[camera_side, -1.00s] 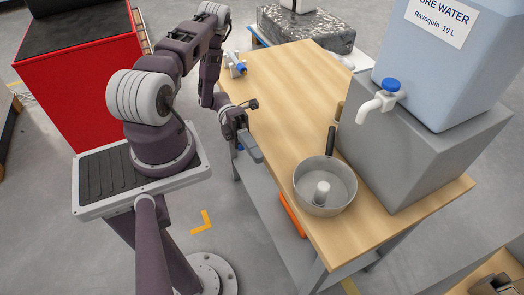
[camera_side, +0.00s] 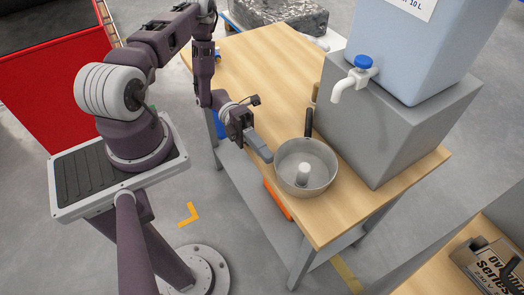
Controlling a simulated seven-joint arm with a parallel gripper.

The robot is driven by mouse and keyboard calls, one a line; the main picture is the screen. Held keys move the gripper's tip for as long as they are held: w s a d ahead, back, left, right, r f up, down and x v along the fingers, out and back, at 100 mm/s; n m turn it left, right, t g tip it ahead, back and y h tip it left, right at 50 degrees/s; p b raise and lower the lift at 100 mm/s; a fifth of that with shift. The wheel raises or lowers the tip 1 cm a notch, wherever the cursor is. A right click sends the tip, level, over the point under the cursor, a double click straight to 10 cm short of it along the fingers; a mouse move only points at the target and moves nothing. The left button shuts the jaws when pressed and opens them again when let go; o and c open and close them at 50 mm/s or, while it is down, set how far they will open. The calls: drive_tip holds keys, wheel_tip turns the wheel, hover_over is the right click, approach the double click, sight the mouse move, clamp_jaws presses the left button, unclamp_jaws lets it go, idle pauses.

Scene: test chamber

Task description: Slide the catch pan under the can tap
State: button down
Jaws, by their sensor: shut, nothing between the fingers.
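The catch pan (camera_side: 322,181) is a round metal pan on the wooden table, its dark handle (camera_side: 308,122) pointing to the back. A small pale cylinder (camera_side: 303,173) stands inside it. The can tap (camera_side: 344,88), a white spout with a blue knob (camera_side: 363,62), juts from the pale blue water can (camera_side: 408,50) above and behind the pan, to the right. The pan appears in front of the spout, not directly below it. My gripper (camera_side: 266,154) is shut and empty, low at the pan's left rim. I cannot tell whether it touches.
The can stands on a grey block (camera_side: 405,130) that closes off the table's right side. A tan cylinder (camera_side: 315,92) stands by the block behind the handle. An orange item (camera_side: 278,203) shows below the table's left edge.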

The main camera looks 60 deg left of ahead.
drive_tip(key=w, duration=0.2)
drive_tip(key=shift+w+d, duration=0.25)
drive_tip(key=shift+w, duration=0.1)
drive_tip(key=shift+s, duration=0.15)
